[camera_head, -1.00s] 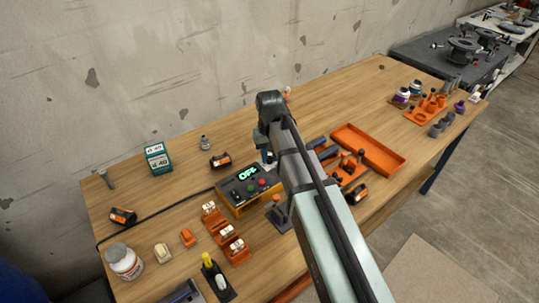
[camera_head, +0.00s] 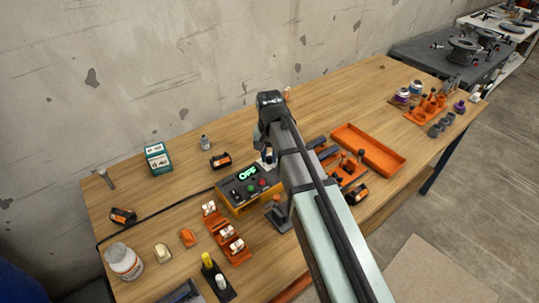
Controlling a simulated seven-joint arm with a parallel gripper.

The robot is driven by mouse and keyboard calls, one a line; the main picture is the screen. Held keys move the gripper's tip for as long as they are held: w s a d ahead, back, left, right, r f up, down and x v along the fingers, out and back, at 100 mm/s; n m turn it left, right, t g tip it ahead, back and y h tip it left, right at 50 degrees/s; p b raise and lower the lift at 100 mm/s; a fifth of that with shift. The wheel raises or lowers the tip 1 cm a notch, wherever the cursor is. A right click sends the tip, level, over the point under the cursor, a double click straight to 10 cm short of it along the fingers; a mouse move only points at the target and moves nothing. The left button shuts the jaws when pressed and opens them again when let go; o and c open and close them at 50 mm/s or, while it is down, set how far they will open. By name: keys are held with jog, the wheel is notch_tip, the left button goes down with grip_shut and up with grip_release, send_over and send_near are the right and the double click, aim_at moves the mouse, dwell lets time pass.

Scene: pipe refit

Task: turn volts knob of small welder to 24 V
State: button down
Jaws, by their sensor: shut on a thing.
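The small welder (camera_head: 236,205) is a yellow-orange box with a dark sloped panel, standing on the wooden bench left of my arm. Its green display (camera_head: 247,173) is lit, but its characters are too small to read surely. Small coloured buttons or knobs, including a red one (camera_head: 262,183), sit below the display. My gripper (camera_head: 267,158) points down at the welder's right rear end and is shut on a small part there, seemingly the volts knob. The knob, its pointer and its scale are hidden by the gripper and arm.
A row of orange holders (camera_head: 228,238) stands in front of the welder. A dark-based stand (camera_head: 280,217) is close to its right front. An orange tray (camera_head: 369,150) lies right of my arm. The bench's back middle is clear.

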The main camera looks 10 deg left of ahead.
aim_at(270, 158)
jog(key=c, duration=0.9)
grip_release()
notch_tip(270, 158, up, 14)
jog(key=shift+f, duration=0.1)
dwell(0.3)
